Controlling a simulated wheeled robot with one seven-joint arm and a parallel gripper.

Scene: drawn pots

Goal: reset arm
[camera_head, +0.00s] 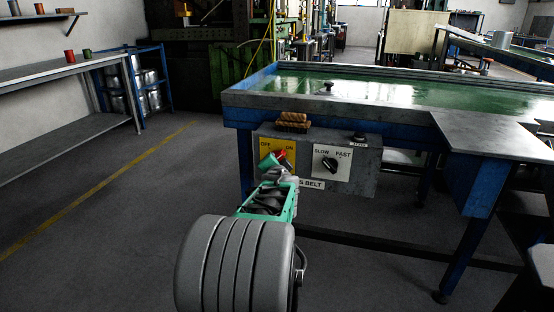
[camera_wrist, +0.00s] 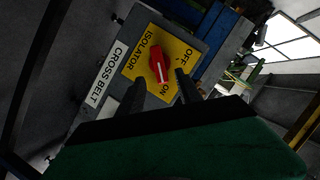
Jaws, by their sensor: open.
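In the head view the knob (camera_head: 281,154) is partly hidden by my gripper (camera_head: 272,168), which is in front of the control box (camera_head: 364,173). In the wrist view the two dark fingers of my gripper (camera_wrist: 160,88) are apart with nothing held between them. The fingertips point at the plate near the knob; I cannot tell whether they touch it.
A black SLOW/FAST knob (camera_head: 329,164) is right of the isolator. The green-topped belt table (camera_head: 400,90) stands above the box, its grey edge overhanging. A brown block (camera_head: 292,121) sits above the isolator. Floor (camera_head: 110,220) on the left is clear up to the shelf bench (camera_head: 65,72).

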